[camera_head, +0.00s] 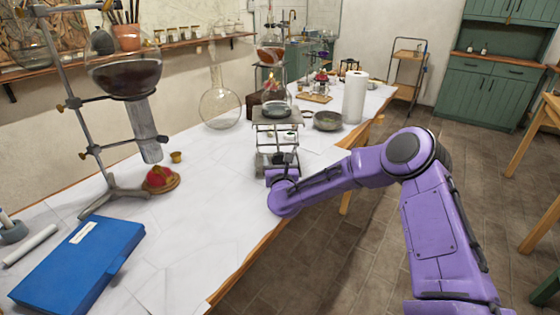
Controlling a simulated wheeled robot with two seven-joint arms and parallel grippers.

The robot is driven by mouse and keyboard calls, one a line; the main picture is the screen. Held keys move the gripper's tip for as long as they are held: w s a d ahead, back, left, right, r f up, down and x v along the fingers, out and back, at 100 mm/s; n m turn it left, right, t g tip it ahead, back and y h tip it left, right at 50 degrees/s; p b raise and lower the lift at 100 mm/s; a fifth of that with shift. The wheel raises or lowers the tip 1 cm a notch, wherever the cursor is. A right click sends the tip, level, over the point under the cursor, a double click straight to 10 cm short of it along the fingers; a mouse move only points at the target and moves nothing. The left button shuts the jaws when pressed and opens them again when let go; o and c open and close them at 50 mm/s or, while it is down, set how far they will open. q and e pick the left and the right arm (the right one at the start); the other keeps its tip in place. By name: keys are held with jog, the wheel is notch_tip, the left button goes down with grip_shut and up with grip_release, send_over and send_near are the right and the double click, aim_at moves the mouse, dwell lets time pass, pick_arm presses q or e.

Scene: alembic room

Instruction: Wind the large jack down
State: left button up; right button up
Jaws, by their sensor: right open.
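The large jack (278,117) stands on the white worktop in the middle of the view. Its flat metal top plate is raised well above its base. A round glass flask (275,101) with a flame-like orange glow above it shows over the plate, with a dark disc beneath it. My right arm is purple and comes in from the right. My right gripper (284,162) is open at the near side of the jack's lower part. Its fingers are small and partly hidden by my wrist, so I cannot tell whether they touch the jack. My left gripper is not in view.
A clamp stand (88,140) holds a large dark-filled flask at left. A round glass flask (220,106), a dark bowl (327,121) and a paper roll (355,98) stand near the jack. The worktop's front edge runs beneath my right arm.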

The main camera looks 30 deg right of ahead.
jog(key=c, duration=1)
jog(key=shift+o, duration=0.2)
